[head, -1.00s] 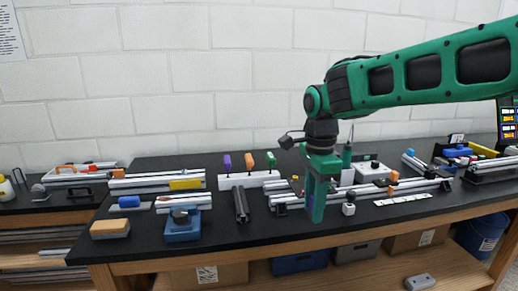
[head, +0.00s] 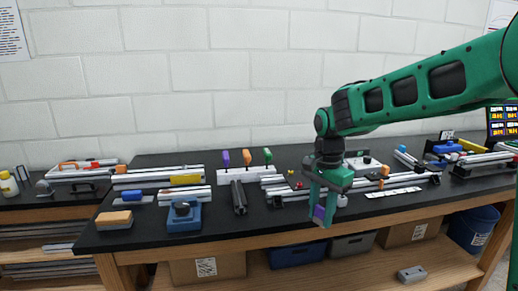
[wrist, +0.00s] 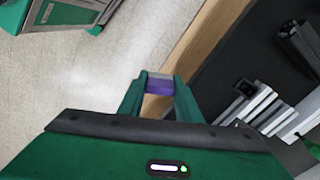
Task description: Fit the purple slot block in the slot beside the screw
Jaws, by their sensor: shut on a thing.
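My gripper (head: 320,215) is shut on the purple slot block (head: 319,212), with the fingers pointing down near the table's front edge. In the wrist view the block (wrist: 159,87) sits between the two fingertips, with pale floor behind it and the wooden table edge to its right. The aluminium extrusion frame (head: 287,192) lies on the black table, behind and left of the gripper in the head view. Its rail ends (wrist: 262,105) show at right in the wrist view. A small red part (head: 299,185) is by the frame; I cannot tell whether it is the screw. The slot is not clear.
A white rack (head: 245,171) with purple, orange and green handles stands behind. A dark profile (head: 239,197) and a blue device (head: 184,216) lie to the left. More rails, a white strip (head: 393,192) and a monitor are to the right. Boxes sit on the lower shelf.

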